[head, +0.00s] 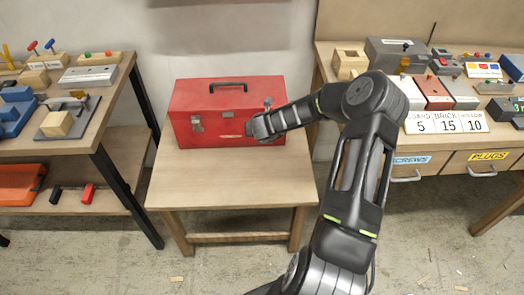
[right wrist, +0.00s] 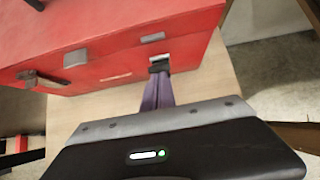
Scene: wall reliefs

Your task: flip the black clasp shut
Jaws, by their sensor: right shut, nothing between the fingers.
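A red toolbox (head: 226,108) with a black top handle stands upright on a small wooden table, its lid down. A metal clasp (head: 197,124) is on its front at the left; a clasp with a dark lever (right wrist: 40,80) also shows in the right wrist view. My right gripper (head: 251,129) is at the right part of the box front. In the right wrist view its shut, empty fingers (right wrist: 160,72) meet the front below a grey plate (right wrist: 152,37). A small dark piece is at the tips; I cannot tell whether it is the black clasp or fingertip. My left gripper is out of view.
The small table's top (head: 232,180) is bare in front of the box. A workbench with tools and blocks (head: 60,125) stands at the left. A bench with drawers (head: 460,165) and several fixtures stands at the right, close to my right arm.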

